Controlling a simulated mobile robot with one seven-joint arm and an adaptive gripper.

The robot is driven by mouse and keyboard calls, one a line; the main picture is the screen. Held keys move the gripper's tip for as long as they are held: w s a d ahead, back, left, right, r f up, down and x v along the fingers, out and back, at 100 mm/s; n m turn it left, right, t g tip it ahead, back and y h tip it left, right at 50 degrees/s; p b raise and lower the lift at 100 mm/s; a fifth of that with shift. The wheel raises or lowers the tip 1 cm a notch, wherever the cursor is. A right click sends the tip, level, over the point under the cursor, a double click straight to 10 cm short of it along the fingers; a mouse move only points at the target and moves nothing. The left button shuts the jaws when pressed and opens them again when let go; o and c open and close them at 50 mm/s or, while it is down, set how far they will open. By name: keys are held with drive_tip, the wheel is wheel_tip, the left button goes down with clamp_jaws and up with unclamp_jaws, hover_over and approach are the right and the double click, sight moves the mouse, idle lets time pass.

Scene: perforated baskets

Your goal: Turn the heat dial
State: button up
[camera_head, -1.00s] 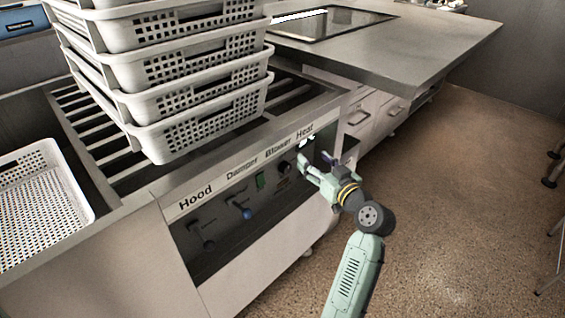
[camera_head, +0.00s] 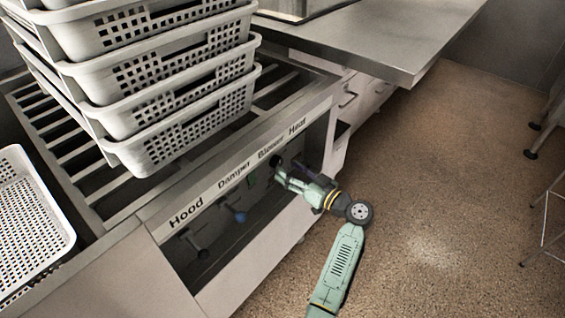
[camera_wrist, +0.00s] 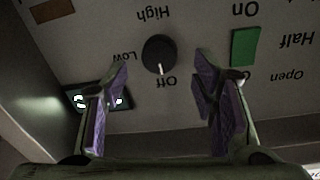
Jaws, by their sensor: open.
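The black round dial (camera_wrist: 158,50) sits on the panel in the wrist view, upside down, with Off, Low and High around it. Its white mark points at Off. In the head view a dark knob (camera_head: 275,160) shows below the Blower and Heat labels, partly near my gripper. My gripper (camera_wrist: 163,80) is open and empty, with one purple-padded finger on each side below the dial in the wrist view. The fingers look apart from the dial; their exact depth is unclear. In the head view my gripper (camera_head: 280,175) is at the panel's right part.
A green switch (camera_wrist: 244,46) is right of the dial in the wrist view, and a lit display (camera_wrist: 85,101) is at left, partly behind a finger. Stacked white baskets (camera_head: 185,125) stand on the slatted top. A blue-tipped lever (camera_head: 239,216) is on the panel.

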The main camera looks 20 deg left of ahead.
sight(280, 164)
drive_tip(key=shift+x, duration=1.7)
drive_tip(key=c, duration=1.2)
drive_tip(key=shift+o, duration=0.2)
